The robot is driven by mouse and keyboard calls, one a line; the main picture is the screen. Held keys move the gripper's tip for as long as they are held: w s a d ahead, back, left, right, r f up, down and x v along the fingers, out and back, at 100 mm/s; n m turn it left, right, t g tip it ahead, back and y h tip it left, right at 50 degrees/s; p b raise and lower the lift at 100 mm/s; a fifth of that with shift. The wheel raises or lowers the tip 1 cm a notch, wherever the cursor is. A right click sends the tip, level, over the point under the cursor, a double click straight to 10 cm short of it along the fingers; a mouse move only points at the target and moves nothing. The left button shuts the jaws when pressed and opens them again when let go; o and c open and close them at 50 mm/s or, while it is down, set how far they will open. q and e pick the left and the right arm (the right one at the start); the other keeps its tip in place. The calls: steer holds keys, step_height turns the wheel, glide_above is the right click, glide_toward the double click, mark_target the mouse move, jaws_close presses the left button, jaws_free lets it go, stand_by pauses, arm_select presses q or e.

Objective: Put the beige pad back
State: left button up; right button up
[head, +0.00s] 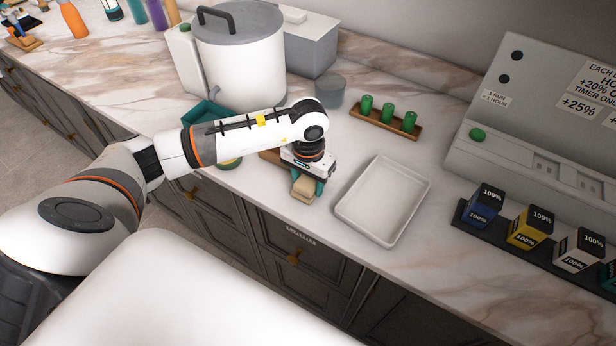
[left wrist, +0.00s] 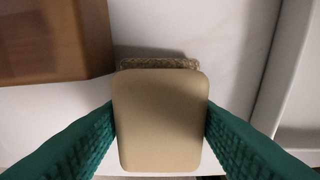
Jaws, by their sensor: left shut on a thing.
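The beige pad (head: 303,189) is a small block with rounded corners, held at the counter's front edge. In the left wrist view, the beige pad (left wrist: 160,120) fills the middle, with a rough, speckled layer showing at its far edge. My left gripper (head: 307,185) has green ribbed fingers shut on both sides of the pad. It points down between a wooden block or holder (left wrist: 50,40) and the white tray (head: 346,212). The wooden piece is partly hidden behind my gripper in the head view. I cannot tell whether the pad touches the counter. My right gripper is not in view.
A wooden rack with several green cylinders (head: 388,115) stands behind the tray. A large white pot-like machine (head: 240,60) and a grey cup (head: 329,91) are farther back. Labelled cubes (head: 482,204) line the right. The tray is empty.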

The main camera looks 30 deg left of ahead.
mark_target(308, 180)
arm_select(q)
steer(key=shift+f+b, duration=0.2)
steer(key=shift+b, duration=0.15)
steer(key=o, duration=0.9)
steer(key=shift+r, duration=0.1)
steer(key=shift+r+p, duration=0.25)
steer(key=shift+p, duration=0.15)
steer(key=shift+w+r+b, duration=0.1)
steer(key=shift+r+b, duration=0.15)
steer(key=shift+b, duration=0.05)
step_height(308, 180, up, 11)
steer(key=b, duration=0.3)
steer(key=shift+r, duration=0.2)
